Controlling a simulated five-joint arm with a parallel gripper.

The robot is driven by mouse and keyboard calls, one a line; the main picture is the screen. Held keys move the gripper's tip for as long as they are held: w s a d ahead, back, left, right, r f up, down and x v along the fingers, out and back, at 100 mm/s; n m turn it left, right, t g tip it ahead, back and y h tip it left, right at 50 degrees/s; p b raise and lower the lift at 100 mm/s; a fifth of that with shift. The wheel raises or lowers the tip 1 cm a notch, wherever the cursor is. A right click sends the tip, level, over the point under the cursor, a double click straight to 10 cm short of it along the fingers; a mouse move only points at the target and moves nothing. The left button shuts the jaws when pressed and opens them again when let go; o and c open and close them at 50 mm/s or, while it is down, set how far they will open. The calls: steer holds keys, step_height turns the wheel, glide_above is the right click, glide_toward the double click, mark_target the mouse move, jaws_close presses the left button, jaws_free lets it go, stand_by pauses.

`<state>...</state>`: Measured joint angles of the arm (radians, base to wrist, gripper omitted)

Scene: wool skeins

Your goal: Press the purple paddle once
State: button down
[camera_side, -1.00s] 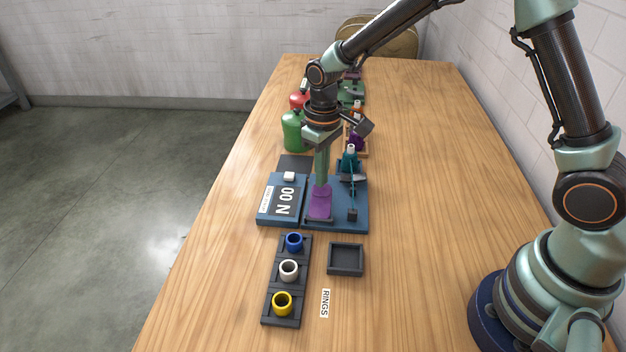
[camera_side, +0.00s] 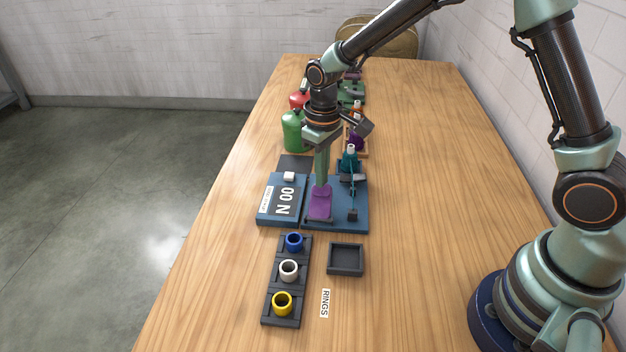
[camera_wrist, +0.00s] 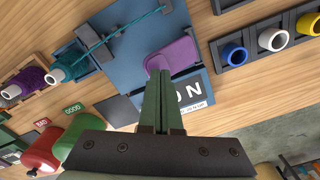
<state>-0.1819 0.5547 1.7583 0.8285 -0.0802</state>
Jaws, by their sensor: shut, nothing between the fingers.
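The purple paddle (camera_side: 320,205) lies on a blue base plate (camera_side: 362,222) in the middle of the table. It also shows in the wrist view (camera_wrist: 178,54). My gripper (camera_side: 321,184) is shut and empty, pointing down with its fingertips at the far end of the paddle. In the wrist view the fingertips (camera_wrist: 159,76) overlap the paddle's near end; I cannot tell whether they touch it.
A dark tray (camera_side: 267,320) with blue, white and yellow rings stands in front, next to an empty dark tray (camera_side: 345,272). Green (camera_side: 293,133) and red (camera_side: 297,100) canisters stand behind. A teal skein (camera_side: 350,160) sits behind the plate. The table's right side is clear.

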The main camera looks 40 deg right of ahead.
mark_target(322, 191)
steer(key=shift+f, duration=0.6)
steer(key=shift+f, duration=0.7)
steer(key=shift+s+f, duration=0.1)
steer(key=shift+f, duration=0.25)
steer(key=shift+r, duration=4.05)
